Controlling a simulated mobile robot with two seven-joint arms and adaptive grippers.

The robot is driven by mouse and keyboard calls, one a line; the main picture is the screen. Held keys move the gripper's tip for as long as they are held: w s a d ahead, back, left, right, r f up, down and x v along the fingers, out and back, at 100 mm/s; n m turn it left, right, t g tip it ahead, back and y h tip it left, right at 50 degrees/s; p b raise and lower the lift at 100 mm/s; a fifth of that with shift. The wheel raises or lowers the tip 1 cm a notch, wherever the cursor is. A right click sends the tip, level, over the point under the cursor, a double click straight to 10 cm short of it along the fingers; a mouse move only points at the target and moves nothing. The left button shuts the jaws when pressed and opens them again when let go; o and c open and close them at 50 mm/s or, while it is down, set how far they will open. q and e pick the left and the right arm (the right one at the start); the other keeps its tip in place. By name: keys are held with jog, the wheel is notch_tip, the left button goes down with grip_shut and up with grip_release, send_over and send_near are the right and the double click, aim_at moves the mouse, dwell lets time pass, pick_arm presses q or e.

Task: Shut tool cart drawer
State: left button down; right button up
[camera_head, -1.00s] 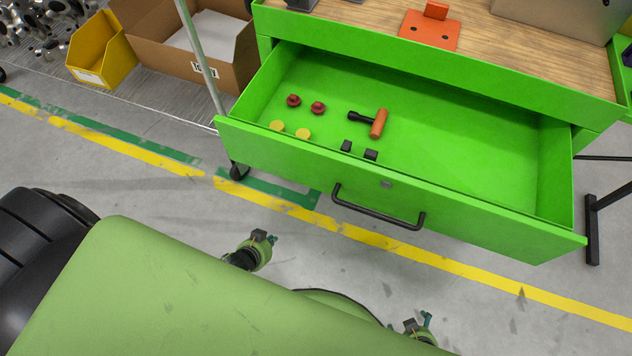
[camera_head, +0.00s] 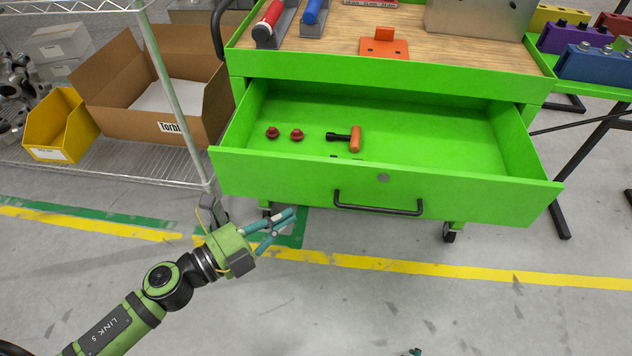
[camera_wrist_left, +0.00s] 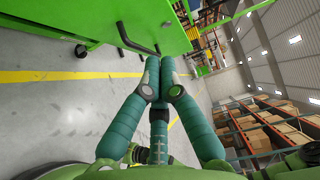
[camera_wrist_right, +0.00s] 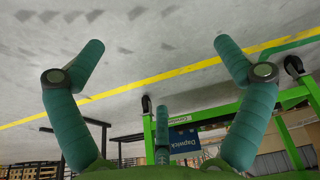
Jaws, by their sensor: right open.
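The green tool cart's drawer (camera_head: 490,185) stands open in the head view, with red knobs (camera_head: 284,133) and an orange-handled tool (camera_head: 354,139) inside. Its front has a black bar handle (camera_head: 378,209), which also shows in the left wrist view (camera_wrist_left: 128,42). My left gripper (camera_head: 285,226) is left of the handle and in front of the drawer front's lower left part, apart from the handle as far as I can see. Its teal fingers (camera_wrist_left: 160,72) are together at the tips, with nothing between them. My right gripper (camera_wrist_right: 155,55) is open and empty, with floor beyond it.
A wire rack (camera_head: 105,170) with a cardboard box (camera_head: 150,105) and a yellow bin (camera_head: 62,128) stands left of the cart. Its post is close to my left gripper. A black stand (camera_head: 560,215) is at the right. The floor before the drawer is clear.

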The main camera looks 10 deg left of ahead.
aim_at(337, 171)
pick_arm(q)
jog(key=shift+w+d+p, duration=0.2)
jog(key=shift+w+d, duration=0.7)
jog(key=shift+w, duration=0.7)
jog(key=shift+w+d+p, duration=0.2)
jog(key=shift+w+d, duration=0.75)
jog(key=shift+w, duration=0.65)
jog(key=shift+w+d+p, duration=0.2)
jog(key=shift+w+d, duration=0.7)
jog(key=shift+w, duration=0.7)
pick_arm(e)
jog(key=shift+w+d+f+t, duration=0.15)
jog(key=shift+w+f+t, duration=0.05)
jog(key=shift+t, duration=0.1)
